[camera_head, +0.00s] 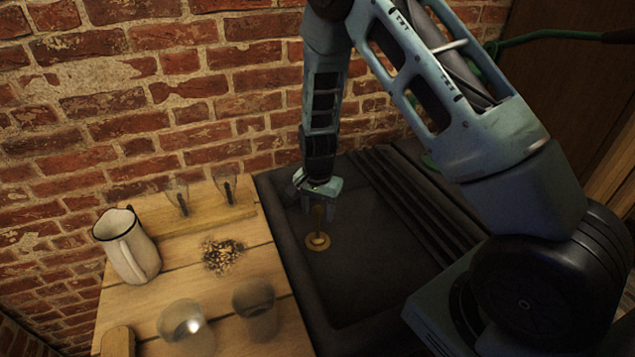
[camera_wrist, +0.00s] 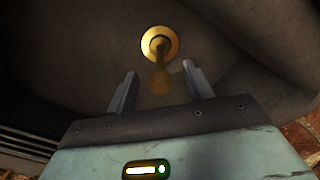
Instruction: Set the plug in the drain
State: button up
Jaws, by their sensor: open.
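A brass-coloured plug with an upright stem (camera_head: 318,216) and a round brass base shows in the dark sink (camera_head: 345,285). In the wrist view the round base (camera_wrist: 160,41) lies just beyond my fingertips, and a rounded knob (camera_wrist: 160,82) stands nearer the camera. My gripper (camera_head: 319,207) points down into the sink, over the base. Its fingers (camera_wrist: 160,82) are open, one on each side of the knob, with gaps visible on both sides. I cannot tell the drain's ring from the plug's base, nor whether the plug is seated.
The sink has raised rims and a ribbed drainboard (camera_head: 415,210) on its right. On the wooden counter (camera_head: 185,275) at left stand a white jug (camera_head: 127,247), glass jars (camera_head: 186,327), a wooden rack (camera_head: 205,213) and a scattered pile (camera_head: 222,256). A brick wall (camera_head: 150,110) stands behind.

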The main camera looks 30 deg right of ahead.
notch_tip(320, 180, up, 16)
jog(key=s+a+r+n+y, duration=0.1)
jog(key=s+a+r+n, duration=0.2)
jog(key=s+a+n, duration=0.35)
jog(key=s+a+r+n, duration=0.2)
jog(key=s+a+n, duration=0.2)
jog(key=s+a, duration=0.5)
jog(key=s+a+r+n, duration=0.1)
jog(key=s+a+n, duration=0.3)
jog(key=s+n, duration=0.5)
jog(key=s, duration=0.3)
jog(key=shift+r+b, duration=0.15)
jog(key=shift+b, duration=0.15)
